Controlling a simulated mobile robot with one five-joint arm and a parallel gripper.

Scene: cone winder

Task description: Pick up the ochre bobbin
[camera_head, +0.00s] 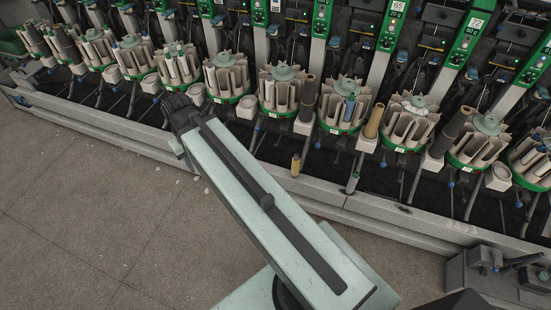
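A small ochre-yellow bobbin (295,166) stands upright at the machine's front ledge, just right of my arm. A larger ochre-brown tube (375,121) leans in a pale holder between two magazines farther right. Which of the two the task names, I cannot tell for sure. My gripper (178,109) is the dark end of my pale green arm, to the left of both and apart from them, close to the machine front. Its fingers cannot be made out, nor whether it holds anything.
A row of round green-based magazines (282,108) with pale pockets runs along the machine. Dark tubes (307,98) stand in holders between some of them. A low grey ledge (375,207) edges the machine. A grey metal unit (488,275) stands at lower right.

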